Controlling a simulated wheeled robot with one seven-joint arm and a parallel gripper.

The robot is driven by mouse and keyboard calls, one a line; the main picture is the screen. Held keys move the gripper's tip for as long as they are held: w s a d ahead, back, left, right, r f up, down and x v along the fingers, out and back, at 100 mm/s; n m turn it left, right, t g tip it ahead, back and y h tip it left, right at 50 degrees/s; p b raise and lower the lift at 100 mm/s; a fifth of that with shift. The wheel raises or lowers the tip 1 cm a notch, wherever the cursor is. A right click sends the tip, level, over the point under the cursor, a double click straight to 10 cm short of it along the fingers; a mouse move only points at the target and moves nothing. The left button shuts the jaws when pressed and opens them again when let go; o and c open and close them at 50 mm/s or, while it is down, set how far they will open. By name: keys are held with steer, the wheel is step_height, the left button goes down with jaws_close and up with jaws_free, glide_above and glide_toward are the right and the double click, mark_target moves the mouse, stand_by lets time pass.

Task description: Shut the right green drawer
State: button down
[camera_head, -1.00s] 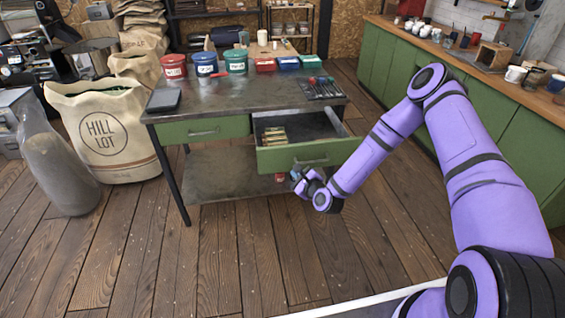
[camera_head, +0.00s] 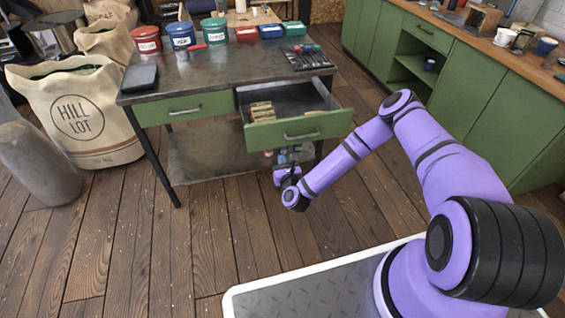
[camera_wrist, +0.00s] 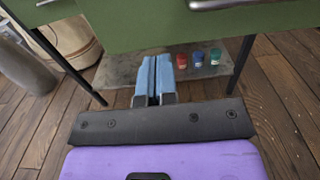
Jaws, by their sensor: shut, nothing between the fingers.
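The right green drawer (camera_head: 298,131) of the metal-topped table is pulled out, with its metal handle (camera_head: 301,136) on the front. Several small packets (camera_head: 262,111) lie inside at its left. The left green drawer (camera_head: 186,108) is closed. My gripper (camera_head: 283,158) is low in front of the table, just below the open drawer's front and apart from its handle. In the wrist view its blue fingers (camera_wrist: 153,78) are together with nothing between them, pointing under the table. The drawer front (camera_wrist: 170,22) and part of its handle (camera_wrist: 220,3) show above them.
Canisters (camera_head: 181,36), small boxes (camera_head: 270,31) and tools (camera_head: 306,57) stand on the tabletop. Several small jars (camera_wrist: 197,58) are on the lower shelf (camera_wrist: 125,70). A HILL LOT sack (camera_head: 78,115) stands left. Green cabinets (camera_head: 490,105) line the right. The floor before the table is clear.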

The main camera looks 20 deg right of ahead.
mark_target(274, 139)
steer(key=w, duration=1)
steer(key=shift+w, duration=0.15)
